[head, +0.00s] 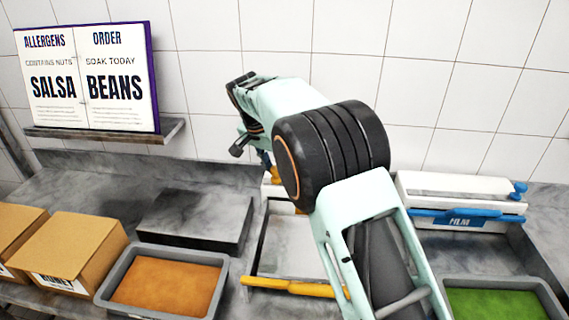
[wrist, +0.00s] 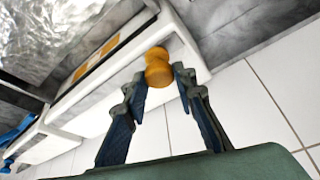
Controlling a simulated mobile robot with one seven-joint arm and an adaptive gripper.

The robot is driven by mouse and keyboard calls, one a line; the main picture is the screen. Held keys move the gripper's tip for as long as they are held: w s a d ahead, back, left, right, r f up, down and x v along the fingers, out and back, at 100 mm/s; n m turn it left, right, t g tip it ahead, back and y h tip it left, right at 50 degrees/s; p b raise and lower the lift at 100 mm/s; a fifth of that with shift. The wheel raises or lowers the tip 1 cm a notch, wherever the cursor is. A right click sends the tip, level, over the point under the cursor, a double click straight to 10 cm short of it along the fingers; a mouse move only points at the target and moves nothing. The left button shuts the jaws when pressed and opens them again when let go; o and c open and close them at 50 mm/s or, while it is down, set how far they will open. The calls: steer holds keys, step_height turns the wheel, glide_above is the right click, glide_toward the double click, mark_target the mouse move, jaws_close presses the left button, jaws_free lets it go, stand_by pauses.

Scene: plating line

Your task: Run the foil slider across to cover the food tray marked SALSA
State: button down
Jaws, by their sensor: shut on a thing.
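My gripper (wrist: 159,76) is shut on the orange knob of the foil slider (wrist: 157,60) at the end of the white foil dispenser (wrist: 120,62). Silvery foil (wrist: 75,30) shows at upper left in the wrist view. In the head view my arm hides most of the dispenser and my fingers; a sliver of its orange part (head: 275,176) shows. A grey tray of orange-brown food (head: 165,285) stands left of the dispenser, and a tray of green food (head: 500,303) at the right. No SALSA mark is readable on either tray.
A white film dispenser (head: 460,195) with blue parts stands at the right. Cardboard boxes (head: 70,245) and a dark grey slab (head: 195,218) are at the left. A yellow bar (head: 285,287) crosses the front. An open book sign (head: 88,75) reads SALSA and BEANS.

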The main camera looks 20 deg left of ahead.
steer(key=c, duration=1.6)
jaws_free()
steer(key=v, duration=1.2)
